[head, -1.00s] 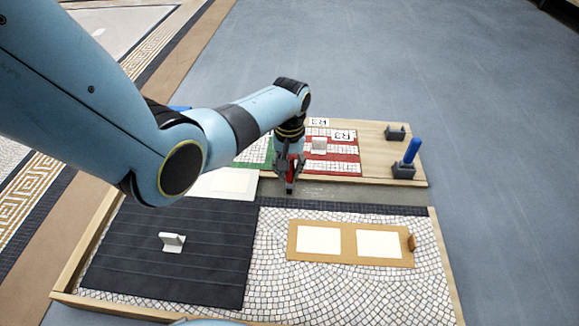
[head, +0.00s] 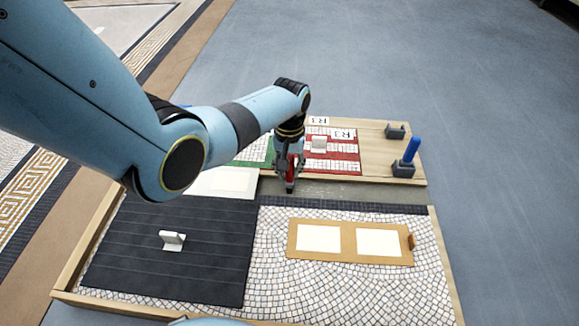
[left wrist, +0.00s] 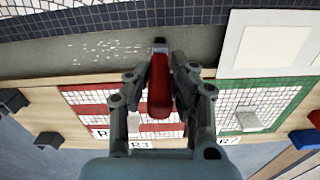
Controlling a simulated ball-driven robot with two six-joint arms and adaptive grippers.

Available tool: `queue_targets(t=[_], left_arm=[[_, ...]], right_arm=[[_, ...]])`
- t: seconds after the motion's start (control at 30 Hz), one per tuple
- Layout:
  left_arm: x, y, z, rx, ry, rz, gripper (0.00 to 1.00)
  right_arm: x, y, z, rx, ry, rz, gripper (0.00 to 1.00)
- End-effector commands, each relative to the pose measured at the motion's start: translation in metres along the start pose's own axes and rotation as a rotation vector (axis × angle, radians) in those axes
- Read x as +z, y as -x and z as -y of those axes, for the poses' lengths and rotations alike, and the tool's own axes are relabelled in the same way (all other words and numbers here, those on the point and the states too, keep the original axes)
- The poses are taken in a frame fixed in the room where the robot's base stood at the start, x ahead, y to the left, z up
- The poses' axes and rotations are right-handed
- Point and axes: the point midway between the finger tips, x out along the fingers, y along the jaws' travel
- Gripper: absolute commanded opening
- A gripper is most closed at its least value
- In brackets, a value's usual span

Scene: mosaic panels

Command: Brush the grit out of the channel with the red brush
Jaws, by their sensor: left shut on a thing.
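My left gripper (head: 290,180) is shut on the red brush (left wrist: 160,96), whose handle stands between the fingers in the left wrist view. The brush's dark tip (left wrist: 160,44) reaches over the grey channel (left wrist: 205,45); I cannot tell whether it touches the floor. Pale grit (left wrist: 110,47) lies scattered along the channel, to the left of the brush in the left wrist view. In the head view the channel (head: 350,191) runs to the right from the gripper, and the grit is too small to make out. My right gripper is not in view.
A red-and-white panel (head: 345,165) and a green-edged panel (head: 257,150) lie behind the channel. A blue handle (head: 411,150) stands in a dark holder at right, near an empty holder (head: 395,131). In front are a black ribbed panel (head: 190,270) and a tan frame (head: 350,258).

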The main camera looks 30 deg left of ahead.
Motion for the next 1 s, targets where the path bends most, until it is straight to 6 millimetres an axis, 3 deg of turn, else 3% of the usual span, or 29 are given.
queue_targets(t=[0.47, 1.0], left_arm=[[0.001, -0.002, -0.001, 0.0, 0.0, 0.001, 0.0], [-0.002, -0.001, -0.026, 0.001, -0.001, 0.001, 0.0]], right_arm=[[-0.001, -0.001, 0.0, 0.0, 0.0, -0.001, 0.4], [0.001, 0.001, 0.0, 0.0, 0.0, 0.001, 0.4]])
